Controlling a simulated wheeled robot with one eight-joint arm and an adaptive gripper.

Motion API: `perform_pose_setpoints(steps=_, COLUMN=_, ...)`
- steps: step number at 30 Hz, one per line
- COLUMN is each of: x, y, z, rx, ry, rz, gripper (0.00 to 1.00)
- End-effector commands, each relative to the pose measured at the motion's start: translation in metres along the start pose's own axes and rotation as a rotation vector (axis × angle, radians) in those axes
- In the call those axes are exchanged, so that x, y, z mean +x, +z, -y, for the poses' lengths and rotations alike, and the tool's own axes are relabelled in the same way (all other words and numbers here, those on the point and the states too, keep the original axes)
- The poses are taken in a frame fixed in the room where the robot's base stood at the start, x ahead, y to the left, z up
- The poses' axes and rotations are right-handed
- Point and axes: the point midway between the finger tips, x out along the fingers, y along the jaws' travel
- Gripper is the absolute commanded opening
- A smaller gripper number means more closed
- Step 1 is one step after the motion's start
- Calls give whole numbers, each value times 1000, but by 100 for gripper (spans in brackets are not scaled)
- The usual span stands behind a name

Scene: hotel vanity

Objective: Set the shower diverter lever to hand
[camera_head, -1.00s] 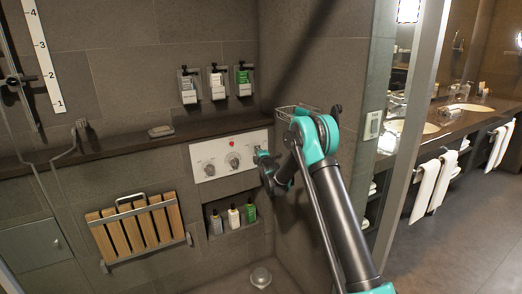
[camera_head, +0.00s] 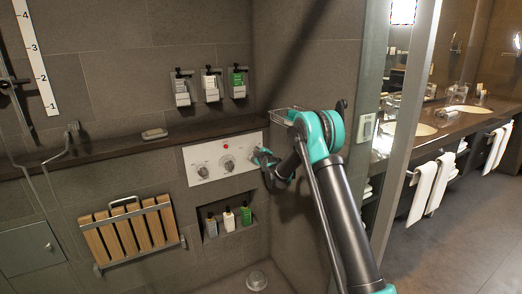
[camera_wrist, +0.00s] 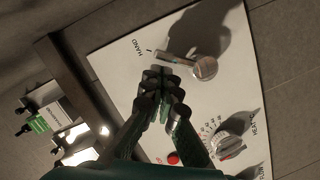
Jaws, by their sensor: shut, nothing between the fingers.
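The white control plate (camera_head: 205,172) is on the shower wall and fills much of the wrist view (camera_wrist: 115,30). The metal diverter lever (camera_wrist: 178,59) sticks out from its round hub (camera_wrist: 204,67), and its free end points toward the printed HAND label (camera_wrist: 138,46) and a short tick mark. My gripper (camera_wrist: 160,82) is shut and empty, its fingertips just beside the lever; whether they touch it I cannot tell. In the head view my gripper (camera_head: 264,157) is at the plate's right end and hides the lever.
A temperature knob (camera_wrist: 229,140) and a red button (camera_wrist: 173,158) are on the same plate. A dark ledge (camera_head: 105,152) runs above it, with dispensers (camera_head: 211,85) higher up. A bottle niche (camera_head: 228,217) is below. A wire basket (camera_head: 284,116) is near my arm.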

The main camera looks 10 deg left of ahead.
Motion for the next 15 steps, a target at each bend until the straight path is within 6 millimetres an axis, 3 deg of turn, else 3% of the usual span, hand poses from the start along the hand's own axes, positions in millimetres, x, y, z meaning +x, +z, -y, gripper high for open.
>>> perform_pose_setpoints(steps=15, x=0, y=0, z=2, rx=117, ry=-28, rz=0, gripper=0)
